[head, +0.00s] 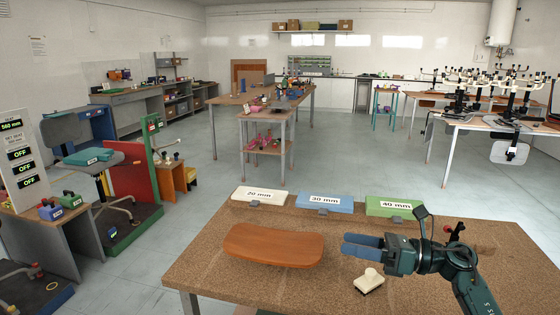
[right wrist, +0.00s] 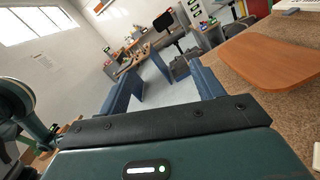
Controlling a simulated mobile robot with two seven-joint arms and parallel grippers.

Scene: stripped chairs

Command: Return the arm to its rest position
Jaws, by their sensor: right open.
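My right arm comes in from the right over the cork-topped table (head: 205,285) in the head view. Its right gripper (head: 345,247) has blue fingers pointing left, above the table top, to the right of a curved orange-brown wooden board (head: 272,246). In the right wrist view the fingers (right wrist: 165,92) stand wide apart with nothing between them. The board (right wrist: 275,50) lies to the right of the fingers there, apart from them. My left gripper is not in view.
Blocks labelled 20 mm (head: 258,198), 30 mm (head: 325,204) and 40 mm (head: 392,208) line the table's far edge. A cream block with a knob (head: 369,282) lies below the gripper. A chair on a test stand (head: 100,160) stands at the left. Open floor lies beyond the table.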

